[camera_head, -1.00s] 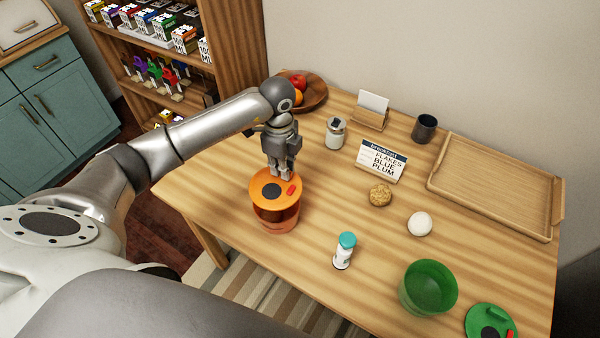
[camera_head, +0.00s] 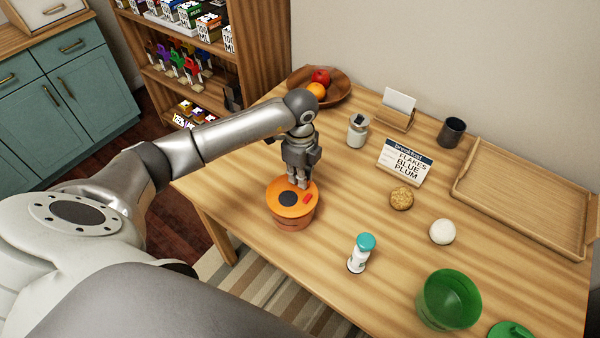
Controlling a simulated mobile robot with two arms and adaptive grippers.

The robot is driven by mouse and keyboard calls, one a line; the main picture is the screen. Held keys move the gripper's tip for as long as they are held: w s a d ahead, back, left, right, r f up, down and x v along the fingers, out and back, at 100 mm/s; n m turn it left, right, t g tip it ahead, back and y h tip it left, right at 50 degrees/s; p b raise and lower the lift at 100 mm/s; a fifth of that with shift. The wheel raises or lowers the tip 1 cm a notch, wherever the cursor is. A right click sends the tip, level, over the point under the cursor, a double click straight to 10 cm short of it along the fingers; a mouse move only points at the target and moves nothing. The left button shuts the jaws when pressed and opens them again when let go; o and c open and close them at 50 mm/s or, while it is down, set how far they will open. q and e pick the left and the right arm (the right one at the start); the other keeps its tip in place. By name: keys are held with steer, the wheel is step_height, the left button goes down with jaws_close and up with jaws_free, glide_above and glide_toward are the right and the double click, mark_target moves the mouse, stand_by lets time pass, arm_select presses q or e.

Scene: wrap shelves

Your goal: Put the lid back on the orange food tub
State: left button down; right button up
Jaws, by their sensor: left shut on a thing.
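The orange food tub (camera_head: 292,223) stands upright near the table's left front edge. Its orange lid (camera_head: 275,200), with a dark disc and a small red mark on top, sits level over the tub's mouth. I see no clear gap between lid and tub, but cannot tell whether the lid is fully seated. My left gripper (camera_head: 298,184) points down from behind and is shut on the lid at its far part; the fingertips partly hide where it grips. My right gripper is not in view.
A green tub (camera_head: 448,300) and a green lid (camera_head: 511,330) are at the front right. A jar (camera_head: 357,131), menu sign (camera_head: 404,163), cookie-like ball (camera_head: 401,199) and white ball (camera_head: 442,232) stand farther back.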

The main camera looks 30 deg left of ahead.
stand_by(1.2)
arm_select(q)
steer(key=shift+f, duration=0.15)
stand_by(1.1)
steer(key=c, duration=0.9)
jaws_free()
steer(key=shift+c, duration=0.2)
steer(key=shift+r+p, duration=2.9)
steer(key=shift+r, duration=0.65)
